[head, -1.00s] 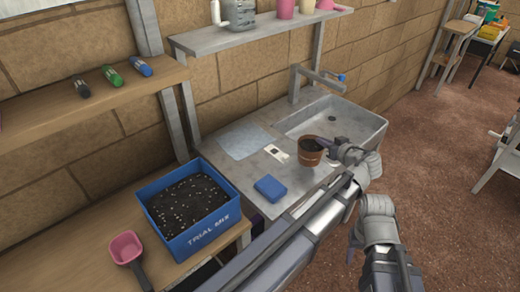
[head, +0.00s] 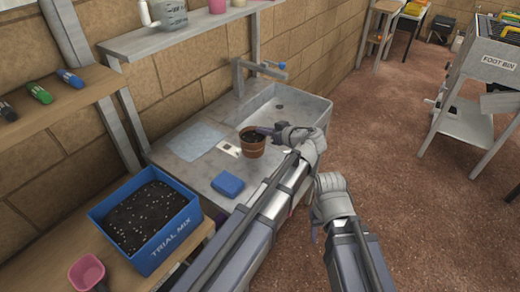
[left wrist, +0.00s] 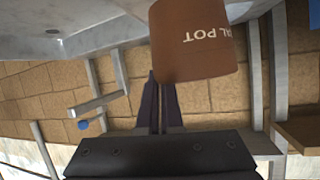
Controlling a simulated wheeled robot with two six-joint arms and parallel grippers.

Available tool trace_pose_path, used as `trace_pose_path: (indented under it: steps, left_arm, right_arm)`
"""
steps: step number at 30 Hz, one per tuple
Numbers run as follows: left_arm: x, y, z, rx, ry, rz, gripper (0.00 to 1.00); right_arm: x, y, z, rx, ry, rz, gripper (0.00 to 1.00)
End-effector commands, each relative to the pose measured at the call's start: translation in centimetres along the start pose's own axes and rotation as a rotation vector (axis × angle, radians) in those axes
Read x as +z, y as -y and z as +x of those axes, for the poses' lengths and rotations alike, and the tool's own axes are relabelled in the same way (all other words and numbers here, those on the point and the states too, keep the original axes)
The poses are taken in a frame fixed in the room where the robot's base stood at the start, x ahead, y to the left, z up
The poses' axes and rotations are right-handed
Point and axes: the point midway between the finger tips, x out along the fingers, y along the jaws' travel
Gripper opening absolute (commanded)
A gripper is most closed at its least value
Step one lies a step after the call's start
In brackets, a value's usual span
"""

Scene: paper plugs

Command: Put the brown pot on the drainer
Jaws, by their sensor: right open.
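The brown pot (head: 252,148), filled with dark soil, is upright at the sink unit, left of the basin. In the left wrist view the pot (left wrist: 190,45) appears upside down with part of the lettering "AL POT". My left gripper (head: 264,133) is at its right rim. Its two dark fingers (left wrist: 160,85) are close together at the rim and look shut on the pot's wall. I cannot tell whether the pot touches the surface. The flat grey drainer (head: 192,172) is left of the basin. My right gripper (head: 316,225) is open and empty, over the floor.
A blue sponge (head: 228,184), a white card (head: 228,149) and a pale cloth (head: 194,141) lie on the drainer. The basin (head: 290,112) and tap (head: 262,70) are behind. A blue soil box (head: 150,222) and pink scoop (head: 87,272) are on the left bench.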

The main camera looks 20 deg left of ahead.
Motion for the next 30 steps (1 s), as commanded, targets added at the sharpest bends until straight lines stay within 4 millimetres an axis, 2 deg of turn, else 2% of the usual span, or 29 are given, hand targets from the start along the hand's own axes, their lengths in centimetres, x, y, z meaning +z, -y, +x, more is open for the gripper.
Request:
trace_pose_path:
  steps: [1, 10, 18, 30]
  left_arm:
    - [1.1, -0.1, 0.5, 0.000, 0.000, 0.000, 0.00]
    - [1.7, -0.2, 0.7, 0.000, 0.000, 0.000, 0.00]
    - [4.6, -0.4, 1.9, 0.000, 0.000, 0.000, 0.00]
    - [4.8, -0.5, 2.0, 0.000, 0.000, 0.000, 0.00]
  right_arm:
    - [-0.1, 0.1, 1.2, 0.000, 0.000, 0.000, 0.50]
    - [-0.1, 0.2, 1.8, 0.000, 0.000, 0.000, 0.50]
    - [-0.3, 0.5, 5.0, 0.000, 0.000, 0.000, 0.50]
    - [-0.3, 0.5, 5.2, 0.000, 0.000, 0.000, 0.50]
